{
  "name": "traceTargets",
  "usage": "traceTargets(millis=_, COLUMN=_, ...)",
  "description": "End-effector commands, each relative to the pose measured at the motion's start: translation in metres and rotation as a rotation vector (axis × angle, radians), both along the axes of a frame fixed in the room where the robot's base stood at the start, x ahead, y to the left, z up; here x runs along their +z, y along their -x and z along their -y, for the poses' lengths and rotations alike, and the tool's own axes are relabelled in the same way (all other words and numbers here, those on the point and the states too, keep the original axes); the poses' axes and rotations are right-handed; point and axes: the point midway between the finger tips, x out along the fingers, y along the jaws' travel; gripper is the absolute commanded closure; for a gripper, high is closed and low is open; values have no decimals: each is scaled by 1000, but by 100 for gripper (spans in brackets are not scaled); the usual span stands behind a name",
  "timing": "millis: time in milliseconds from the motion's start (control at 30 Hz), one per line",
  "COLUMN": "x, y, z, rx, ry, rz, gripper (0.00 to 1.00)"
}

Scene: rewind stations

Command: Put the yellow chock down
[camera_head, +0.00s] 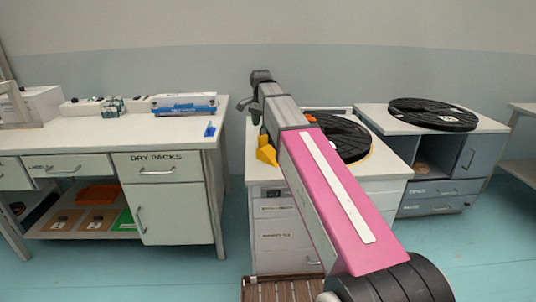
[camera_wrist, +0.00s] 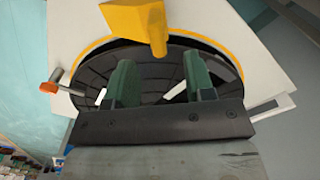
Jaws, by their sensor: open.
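The yellow chock (camera_head: 266,152) stands on the left part of the middle station's white top, beside the black reel (camera_head: 345,138). In the wrist view the yellow chock (camera_wrist: 140,18) is at the top centre, with a narrower part pointing down toward the gap between my fingers. My gripper (camera_wrist: 160,80) is open, its two green fingers apart with nothing held between them. The black reel (camera_wrist: 155,70) with a yellow rim lies behind the fingers.
An orange-handled crank (camera_wrist: 52,87) sticks out beside the reel. A second black reel (camera_head: 433,114) lies on the right station. The left bench (camera_head: 100,132) carries a blue-and-white box (camera_head: 184,104) and a blue clip (camera_head: 210,130). Floor shows between bench and station.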

Motion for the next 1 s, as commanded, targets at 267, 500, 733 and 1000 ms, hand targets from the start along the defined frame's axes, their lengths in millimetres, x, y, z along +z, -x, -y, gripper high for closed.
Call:
traceTargets(millis=267, x=-25, y=0, z=1, rx=-1, ry=-1, rz=0, gripper=51)
traceTargets(millis=500, x=-48, y=1, z=5, rx=-2, ry=-1, rz=-1, gripper=51)
traceTargets(millis=733, x=-74, y=1, z=6, rx=-1, ry=-1, rz=0, gripper=51)
traceTargets(millis=1000, x=-75, y=0, z=6, rx=-1, ry=-2, rz=1, gripper=61)
